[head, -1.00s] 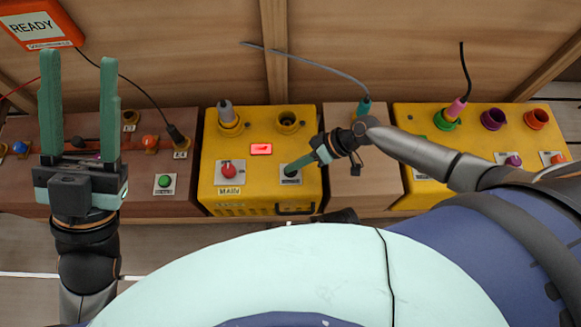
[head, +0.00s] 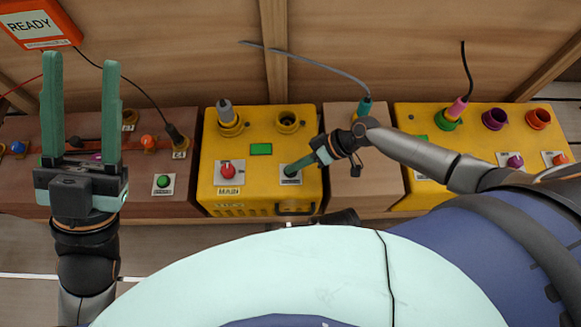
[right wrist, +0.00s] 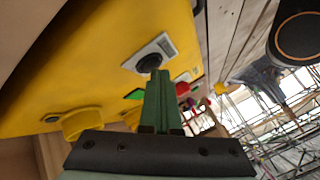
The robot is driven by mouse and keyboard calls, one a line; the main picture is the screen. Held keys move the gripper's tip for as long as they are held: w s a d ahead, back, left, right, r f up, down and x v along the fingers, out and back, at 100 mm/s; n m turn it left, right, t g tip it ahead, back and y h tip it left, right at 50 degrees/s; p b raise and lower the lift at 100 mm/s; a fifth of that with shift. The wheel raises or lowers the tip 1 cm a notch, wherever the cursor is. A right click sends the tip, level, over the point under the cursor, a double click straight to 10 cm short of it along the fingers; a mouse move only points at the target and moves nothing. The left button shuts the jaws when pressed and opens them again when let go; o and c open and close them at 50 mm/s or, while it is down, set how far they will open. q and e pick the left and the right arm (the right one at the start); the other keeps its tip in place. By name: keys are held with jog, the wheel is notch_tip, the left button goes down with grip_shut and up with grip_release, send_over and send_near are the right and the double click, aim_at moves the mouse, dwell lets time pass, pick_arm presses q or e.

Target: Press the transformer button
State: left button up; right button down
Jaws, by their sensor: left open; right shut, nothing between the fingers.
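The yellow box (head: 250,198) in the middle carries a red button (head: 227,170) on a labelled plate, and a black button (head: 290,171) on a plate at its right. A small indicator (head: 261,149) on top is green. My right gripper (head: 294,167) is shut and empty, its fingertips at the black button. In the right wrist view, the shut fingers (right wrist: 158,76) reach the black button (right wrist: 148,62) and overlap its edge; I cannot tell how far it is pressed in. My left gripper (head: 82,110) is open and empty, raised over the left brown panel.
A second yellow box (head: 470,185) with coloured sockets stands at the right. An orange READY display (head: 38,24) is at the upper left. A grey cable (head: 310,62) hangs behind.

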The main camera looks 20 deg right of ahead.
jog(key=shift+r+p, duration=0.7)
jog(key=shift+r, duration=0.1)
notch_tip(320, 180, up, 5)
jog(key=p, duration=0.4)
jog(key=shift+r, duration=0.1)
dwell(0.5)
